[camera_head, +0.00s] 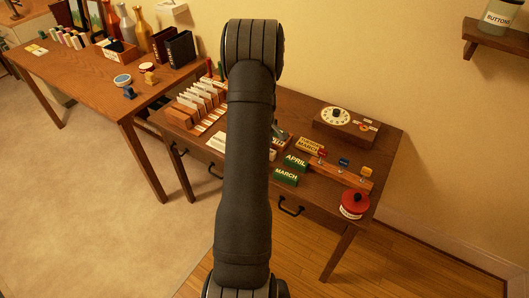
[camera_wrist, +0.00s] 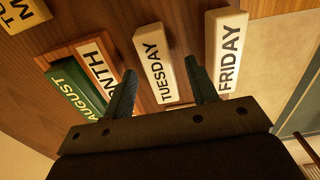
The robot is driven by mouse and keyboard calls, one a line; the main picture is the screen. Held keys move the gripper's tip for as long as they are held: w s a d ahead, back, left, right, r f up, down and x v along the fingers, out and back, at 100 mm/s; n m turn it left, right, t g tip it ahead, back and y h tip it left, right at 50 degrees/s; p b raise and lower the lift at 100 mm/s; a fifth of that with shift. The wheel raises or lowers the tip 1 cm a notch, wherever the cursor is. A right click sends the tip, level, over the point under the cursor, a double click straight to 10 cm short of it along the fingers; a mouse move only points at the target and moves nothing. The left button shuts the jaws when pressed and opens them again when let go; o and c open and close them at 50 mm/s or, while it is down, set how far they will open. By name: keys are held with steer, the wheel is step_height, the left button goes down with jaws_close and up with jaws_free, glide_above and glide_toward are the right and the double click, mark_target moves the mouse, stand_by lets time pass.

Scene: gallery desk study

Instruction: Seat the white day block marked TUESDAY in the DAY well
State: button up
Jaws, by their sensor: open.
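The white TUESDAY block (camera_wrist: 154,58) lies on the wooden desk in the wrist view, its lettering running lengthwise. My gripper (camera_wrist: 160,69) is open, with one dark finger on each side of the block's lower end. Gaps show between the fingers and the block, and whether either touches it cannot be told. A wooden holder (camera_wrist: 68,52) to the left has a white MONTH label and a green AUGUST block (camera_wrist: 75,88) beside it. The DAY well cannot be made out. In the head view my arm hides the gripper and the TUESDAY block.
A white FRIDAY block (camera_wrist: 226,48) lies close to the right finger. A yellow block (camera_wrist: 22,14) is at the upper left. In the head view, green APRIL (camera_head: 296,161) and MARCH (camera_head: 286,177) blocks, a round dial box (camera_head: 346,124) and a red tin (camera_head: 354,205) stand on the desk.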

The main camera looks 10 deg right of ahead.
steer(key=shift+f, duration=0.1)
steer(key=c, duration=1.1)
